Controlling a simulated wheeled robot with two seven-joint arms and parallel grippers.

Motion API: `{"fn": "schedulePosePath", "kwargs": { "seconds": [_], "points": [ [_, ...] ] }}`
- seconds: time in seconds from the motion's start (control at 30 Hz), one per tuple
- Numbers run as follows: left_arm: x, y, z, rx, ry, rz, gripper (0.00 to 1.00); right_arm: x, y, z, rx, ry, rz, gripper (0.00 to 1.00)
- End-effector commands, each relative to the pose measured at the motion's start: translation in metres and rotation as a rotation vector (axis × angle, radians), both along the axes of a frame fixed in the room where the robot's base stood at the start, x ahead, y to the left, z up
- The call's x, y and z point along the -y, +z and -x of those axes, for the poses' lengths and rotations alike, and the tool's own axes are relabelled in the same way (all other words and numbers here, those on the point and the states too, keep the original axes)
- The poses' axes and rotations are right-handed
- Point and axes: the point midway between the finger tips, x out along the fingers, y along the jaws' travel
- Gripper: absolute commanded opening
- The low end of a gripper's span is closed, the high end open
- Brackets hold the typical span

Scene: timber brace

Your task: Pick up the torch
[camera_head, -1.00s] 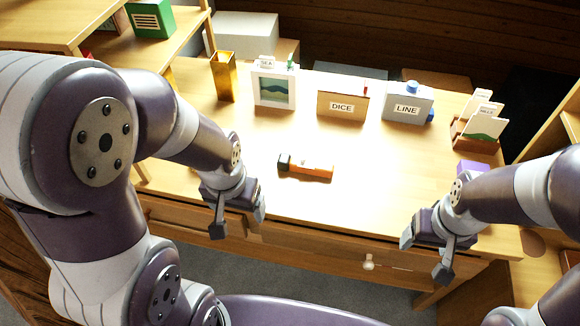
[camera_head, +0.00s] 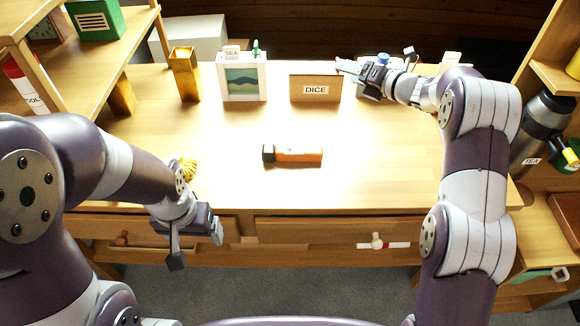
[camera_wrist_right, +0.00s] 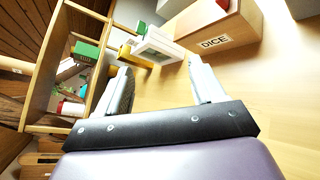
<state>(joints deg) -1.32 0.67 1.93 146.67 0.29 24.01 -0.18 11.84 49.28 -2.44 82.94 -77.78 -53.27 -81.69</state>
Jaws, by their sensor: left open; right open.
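The torch (camera_head: 292,154) lies on its side in the middle of the desk, orange with a black head pointing left. My left gripper (camera_head: 197,252) is open and empty at the desk's front edge, to the left of and nearer than the torch. My right gripper (camera_head: 350,68) is open at the back of the desk, right of the DICE box and well beyond the torch. In the right wrist view, my right gripper's open fingers (camera_wrist_right: 160,85) have nothing between them, and the torch is not visible there.
The DICE box (camera_head: 315,88), a picture frame box (camera_head: 242,78) and a golden holder (camera_head: 185,74) stand along the back of the desk (camera_head: 220,190). A yellow object (camera_head: 186,168) is partly hidden by my left arm. The desk around the torch is clear.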

Motion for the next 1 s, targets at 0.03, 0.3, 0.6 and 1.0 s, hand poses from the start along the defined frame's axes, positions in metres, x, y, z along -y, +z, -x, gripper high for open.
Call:
{"fn": "schedulePosePath", "kwargs": {
  "seconds": [0.03, 0.3, 0.6, 1.0],
  "points": [
    [0.0, -0.024, 0.0, 0.001, 0.0, 0.0, 0.83, -0.003, -0.045, 0.006, 0.175, 0.242, 0.151, 0.68],
    [0.0, -0.042, 0.0, 0.001, 0.0, 0.0, 0.83, 0.018, -0.146, 0.086, 0.681, 1.025, 0.449, 0.68],
    [0.0, -0.032, 0.0, 0.001, 0.0, 0.0, 0.83, -0.037, -0.17, 0.09, 0.697, 1.053, 0.451, 0.68],
    [0.0, -0.024, 0.0, 0.001, 0.0, 0.0, 0.83, -0.087, -0.192, 0.089, 0.694, 1.051, 0.451, 0.68]
  ]
}}
